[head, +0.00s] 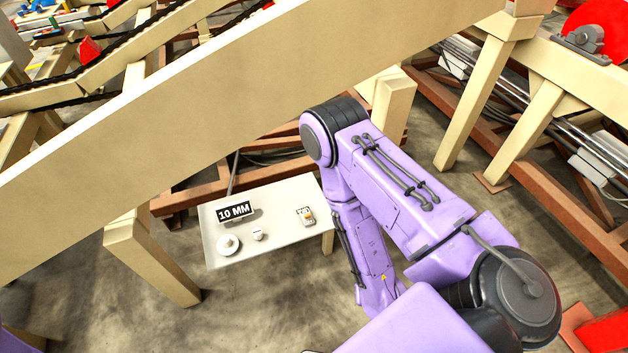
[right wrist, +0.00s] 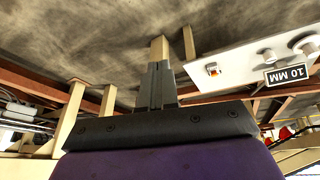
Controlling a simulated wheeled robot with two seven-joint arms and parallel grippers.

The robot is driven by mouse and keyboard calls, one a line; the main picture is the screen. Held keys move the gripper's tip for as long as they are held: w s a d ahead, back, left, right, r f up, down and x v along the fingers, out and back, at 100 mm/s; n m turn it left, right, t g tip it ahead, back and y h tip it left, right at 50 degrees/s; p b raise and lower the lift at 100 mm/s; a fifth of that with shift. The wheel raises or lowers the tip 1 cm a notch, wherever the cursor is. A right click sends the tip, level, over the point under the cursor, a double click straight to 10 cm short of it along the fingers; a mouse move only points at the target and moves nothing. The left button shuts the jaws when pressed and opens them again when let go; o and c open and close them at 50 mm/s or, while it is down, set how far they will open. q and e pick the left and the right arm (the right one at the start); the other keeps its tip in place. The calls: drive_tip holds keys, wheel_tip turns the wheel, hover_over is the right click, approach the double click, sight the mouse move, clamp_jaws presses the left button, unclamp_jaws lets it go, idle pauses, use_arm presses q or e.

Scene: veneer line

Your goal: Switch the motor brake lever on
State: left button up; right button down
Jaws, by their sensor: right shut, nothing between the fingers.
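A small switch unit with an orange-red part (head: 307,216) sits on the right side of a pale control panel (head: 280,250). I cannot tell for sure whether it is the motor brake lever, nor its position. It also shows in the right wrist view (right wrist: 212,69), where the panel appears upside down. My right gripper (right wrist: 158,70) is shut and empty, with its fingertips apart from the panel and to the left of the switch unit in that view. In the head view my right arm stands right of the panel and its gripper is hidden. My left gripper is not in view.
The panel also carries a "10 MM" sign (head: 235,211), a white round knob (head: 228,244) and a smaller knob (head: 258,234). A beige leg (head: 150,262) stands left. The floor in front is clear.

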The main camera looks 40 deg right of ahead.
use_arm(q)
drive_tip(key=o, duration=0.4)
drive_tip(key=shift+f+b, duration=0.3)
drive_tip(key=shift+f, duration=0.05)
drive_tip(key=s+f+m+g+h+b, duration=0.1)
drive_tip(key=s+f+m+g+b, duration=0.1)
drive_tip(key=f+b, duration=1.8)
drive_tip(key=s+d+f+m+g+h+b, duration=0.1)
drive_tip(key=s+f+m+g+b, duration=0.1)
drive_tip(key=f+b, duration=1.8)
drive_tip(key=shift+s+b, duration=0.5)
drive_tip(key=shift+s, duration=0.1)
use_arm(e)
drive_tip(key=w+d+f+n+t, duration=0.2)
drive_tip(key=w+f+t, duration=0.3)
drive_tip(key=w+f, duration=0.5)
drive_tip(key=w+d+f+n+t, duration=0.2)
drive_tip(key=w+f+t, duration=0.4)
drive_tip(key=w+f, duration=0.5)
drive_tip(key=w, duration=0.4)
drive_tip(key=shift+t, duration=0.3)
drive_tip(key=shift+w, duration=0.1)
